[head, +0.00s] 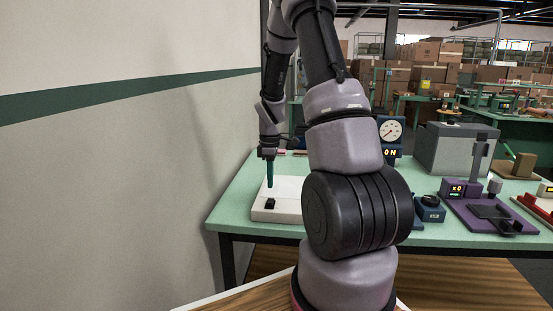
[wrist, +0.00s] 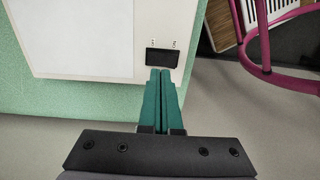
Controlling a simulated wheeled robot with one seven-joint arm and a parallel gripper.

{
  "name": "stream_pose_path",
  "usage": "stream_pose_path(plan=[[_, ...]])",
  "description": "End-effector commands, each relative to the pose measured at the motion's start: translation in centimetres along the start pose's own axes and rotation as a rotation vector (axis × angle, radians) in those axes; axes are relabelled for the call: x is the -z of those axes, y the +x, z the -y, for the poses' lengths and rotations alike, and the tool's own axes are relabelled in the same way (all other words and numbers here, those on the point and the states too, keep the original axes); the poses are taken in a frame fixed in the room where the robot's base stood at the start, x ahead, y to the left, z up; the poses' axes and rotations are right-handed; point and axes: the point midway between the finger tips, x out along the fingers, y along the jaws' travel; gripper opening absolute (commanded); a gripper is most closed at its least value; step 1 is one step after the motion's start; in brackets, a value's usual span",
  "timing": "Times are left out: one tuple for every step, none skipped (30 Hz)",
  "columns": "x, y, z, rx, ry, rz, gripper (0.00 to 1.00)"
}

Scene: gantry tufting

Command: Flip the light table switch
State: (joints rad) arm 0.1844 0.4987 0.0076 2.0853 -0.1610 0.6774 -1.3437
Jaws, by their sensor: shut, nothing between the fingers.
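The light table (head: 259,212) is a white slab on the left part of the green table. Its pale panel (wrist: 82,40) fills much of the wrist view. The black switch (wrist: 161,58) sits near the slab's edge, with small marks beside it; it also shows in the head view (head: 270,203). My gripper (wrist: 161,74) has green fingers, shut and empty. In the wrist view the fingertips overlap the lower edge of the switch; I cannot tell whether they touch it. In the head view my gripper (head: 270,186) points down over the light table, close to the switch.
On the green table (head: 243,189), a dial gauge (head: 390,130), a grey box (head: 455,148) and a purple device (head: 480,215) stand to the right. A wall (head: 120,180) is close on the left. A magenta tubular frame (wrist: 265,45) shows in the wrist view.

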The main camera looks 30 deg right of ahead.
Motion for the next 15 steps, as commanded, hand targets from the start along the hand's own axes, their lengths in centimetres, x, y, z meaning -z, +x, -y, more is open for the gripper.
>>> stream_pose_path(plan=[[-0.1,-1.3,-0.4,-0.006,0.004,-0.003,0.0],[-0.1,-1.9,-0.5,-0.006,0.004,-0.003,0.0],[-0.1,-2.7,-0.6,-0.005,0.003,-0.002,0.0],[-0.1,-3.4,-0.7,-0.005,0.002,-0.002,0.0],[-0.1,-4.0,-0.8,-0.005,0.003,-0.003,0.0],[-0.1,-4.8,-0.9,-0.005,0.004,-0.002,0.0],[-0.1,-5.4,-1.0,-0.005,0.003,-0.002,0.0],[-0.1,-5.9,-1.1,-0.005,0.002,-0.002,0.0],[-0.1,-6.6,-1.1,-0.004,0.002,-0.002,0.0],[-0.1,-7.1,-1.2,-0.004,0.002,-0.002,0.0],[-0.1,-7.5,-1.3,-0.003,0.003,-0.002,0.0],[-0.2,-8.0,-1.3,-0.003,0.003,-0.001,0.0],[-0.2,-8.3,-1.4,-0.002,0.003,-0.001,0.0],[-0.2,-8.5,-1.4,-0.001,0.003,0.0,0.0],[-0.2,-8.8,-1.5,-0.002,0.003,0.0,0.0]])
